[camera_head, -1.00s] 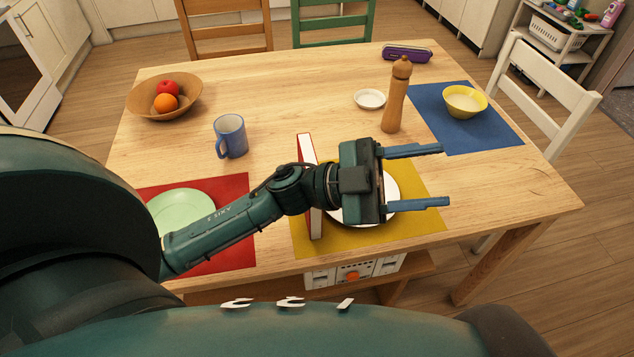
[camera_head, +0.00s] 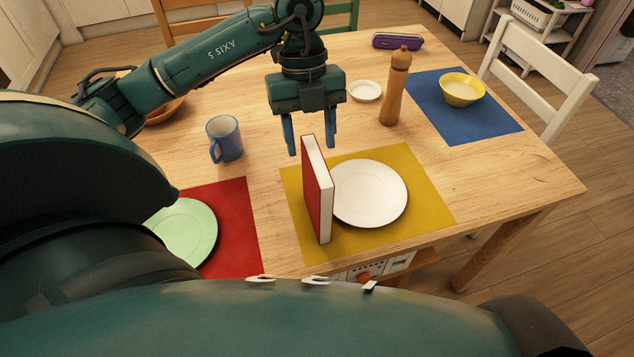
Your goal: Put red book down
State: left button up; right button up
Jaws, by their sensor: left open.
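The red book (camera_head: 316,190) stands upright on its edge on the yellow placemat (camera_head: 424,211), just left of the white plate (camera_head: 369,194). Its white page edges and red cover show. My left gripper (camera_head: 311,148) points down behind the far end of the book, its two blue fingers spread apart. Nothing is between the fingers that I can make out; whether a finger touches the book I cannot tell. My right gripper is not in view.
A blue mug (camera_head: 225,138) stands left of the gripper. A wooden pepper mill (camera_head: 395,88) and a small white dish (camera_head: 365,91) stand right of it. A green plate (camera_head: 186,232) lies on the red placemat (camera_head: 238,215). A yellow bowl (camera_head: 462,90) sits on the blue placemat (camera_head: 485,127).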

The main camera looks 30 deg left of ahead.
aim_at(317, 172)
pick_arm(q)
jog(key=x, duration=0.7)
jog(key=shift+w+d+p, duration=0.1)
jog(key=shift+d+p, duration=0.2)
jog(key=shift+f, duration=0.55)
jog(key=shift+f, duration=0.25)
jog(key=shift+c, duration=0.3)
grip_shut()
